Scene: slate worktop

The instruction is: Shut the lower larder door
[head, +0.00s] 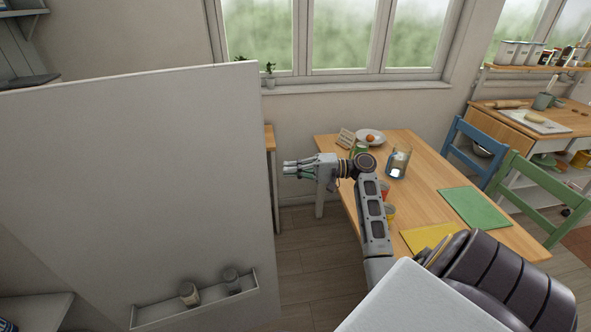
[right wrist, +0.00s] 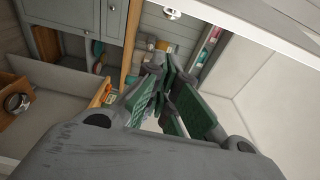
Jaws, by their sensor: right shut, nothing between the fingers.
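A large pale door (head: 130,170), which I take to be the lower larder door, stands open across the left of the head view. A narrow rack (head: 195,300) on its near face holds two small jars. My right gripper (head: 288,168) is shut and empty, pointing left just right of the door's free edge; they look apart, though depth is hard to judge. In the right wrist view, its green-padded fingers (right wrist: 165,98) are in the middle, with a pale panel (right wrist: 275,85) to the right that may be the door. My left gripper is not in view.
A wooden table (head: 430,170) stands under my right arm, with a plate (head: 369,137), a glass jug (head: 398,162) and green (head: 475,207) and yellow (head: 430,237) mats. Blue (head: 470,150) and green (head: 540,190) chairs are beside it. Floor (head: 305,250) shows between door and table.

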